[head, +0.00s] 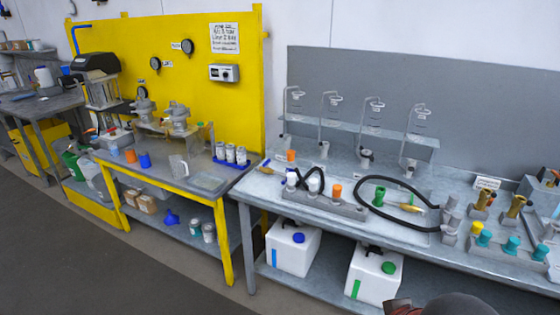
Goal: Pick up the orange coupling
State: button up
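A second small orange piece (291,156) stands farther back on the same bench. An orange cup-like piece (130,155) is on the yellow-framed table at the left. I cannot tell for sure which one is the coupling. Only dark, rounded parts of my arm show at the bottom edge, right of centre. My gripper's fingers do not show, and no orange piece is being touched.
Brass and teal fittings (512,246) crowd the bench's right end. White jugs (292,247) stand on the lower shelf. Thin upright spouts (367,130) line the back. Open floor lies at front left.

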aim_at(337, 188)
jog(key=i+j+z, duration=0.15)
jog(key=i, duration=0.4)
jog(key=i+j+z, duration=0.1)
jog(key=i+j, duration=0.2)
jog(key=i, duration=0.25)
jog(key=i+j+z, duration=0.15)
jog(key=i+j, duration=0.15)
jog(key=i, duration=0.25)
jog(key=i+j+z, duration=0.1)
jog(key=i+j, duration=0.25)
jog(key=i, duration=0.2)
jog(key=k+l+z, duration=0.1)
jog(key=z, duration=0.15)
jog(key=k+l+z, duration=0.25)
jog(key=i+j, duration=0.1)
